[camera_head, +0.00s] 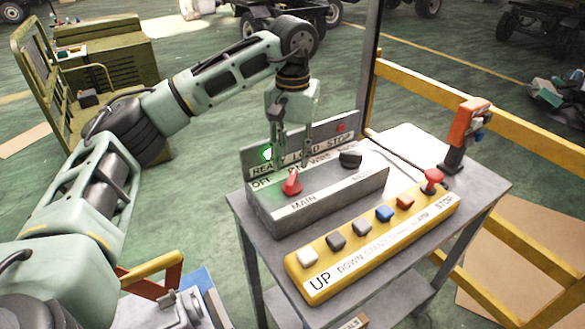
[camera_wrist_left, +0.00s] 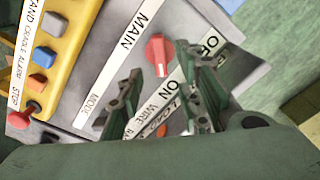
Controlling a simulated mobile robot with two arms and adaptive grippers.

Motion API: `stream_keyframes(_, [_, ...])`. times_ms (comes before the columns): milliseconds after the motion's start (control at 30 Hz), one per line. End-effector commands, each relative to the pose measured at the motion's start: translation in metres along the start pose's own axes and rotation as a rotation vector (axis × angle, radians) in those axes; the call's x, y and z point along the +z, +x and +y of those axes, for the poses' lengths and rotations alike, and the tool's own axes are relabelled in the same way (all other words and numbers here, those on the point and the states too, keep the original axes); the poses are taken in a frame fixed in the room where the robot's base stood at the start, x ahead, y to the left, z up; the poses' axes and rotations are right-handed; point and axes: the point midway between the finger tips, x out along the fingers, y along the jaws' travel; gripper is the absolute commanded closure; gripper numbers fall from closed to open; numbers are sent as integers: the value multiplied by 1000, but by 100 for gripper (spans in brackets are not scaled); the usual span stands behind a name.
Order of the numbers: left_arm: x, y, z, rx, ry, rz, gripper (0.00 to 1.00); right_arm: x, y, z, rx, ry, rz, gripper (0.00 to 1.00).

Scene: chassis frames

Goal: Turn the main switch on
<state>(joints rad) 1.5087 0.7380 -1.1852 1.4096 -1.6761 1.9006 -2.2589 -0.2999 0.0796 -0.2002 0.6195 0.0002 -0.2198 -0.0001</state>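The main switch is a red rotary knob (camera_head: 291,184) above the word MAIN on the grey control box (camera_head: 330,200). It also shows in the left wrist view (camera_wrist_left: 159,55), with a pale mark on its edge. My left gripper (camera_head: 292,143) points down just above and behind the knob, fingers apart and empty. In the left wrist view the two fingers (camera_wrist_left: 158,62) are apart, with the knob beyond and between their tips. I see no contact. My right gripper is out of view.
A green lamp (camera_head: 267,152) glows on the upright panel behind the knob. A black mode knob (camera_head: 350,159) is to the right. A yellow button panel (camera_head: 375,240) stands in front. An orange-and-grey device (camera_head: 468,128) rises at the table's right corner. Yellow railings (camera_head: 480,107) are beyond.

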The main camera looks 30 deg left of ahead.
Motion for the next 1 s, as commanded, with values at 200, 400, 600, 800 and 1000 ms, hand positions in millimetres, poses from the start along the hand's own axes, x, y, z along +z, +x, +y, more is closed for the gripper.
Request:
stream_keyframes(200, [0,-43,0,1,1,2,67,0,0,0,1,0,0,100])
stream_keyframes(400, [0,-59,0,0,0,0,67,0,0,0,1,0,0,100])
stream_keyframes(600, [0,-61,0,0,0,0,67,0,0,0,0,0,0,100])
stream_keyframes(800, [0,-61,0,0,0,0,67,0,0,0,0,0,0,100])
stream_keyframes(1000, [0,-66,0,0,0,0,67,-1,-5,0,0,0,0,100])
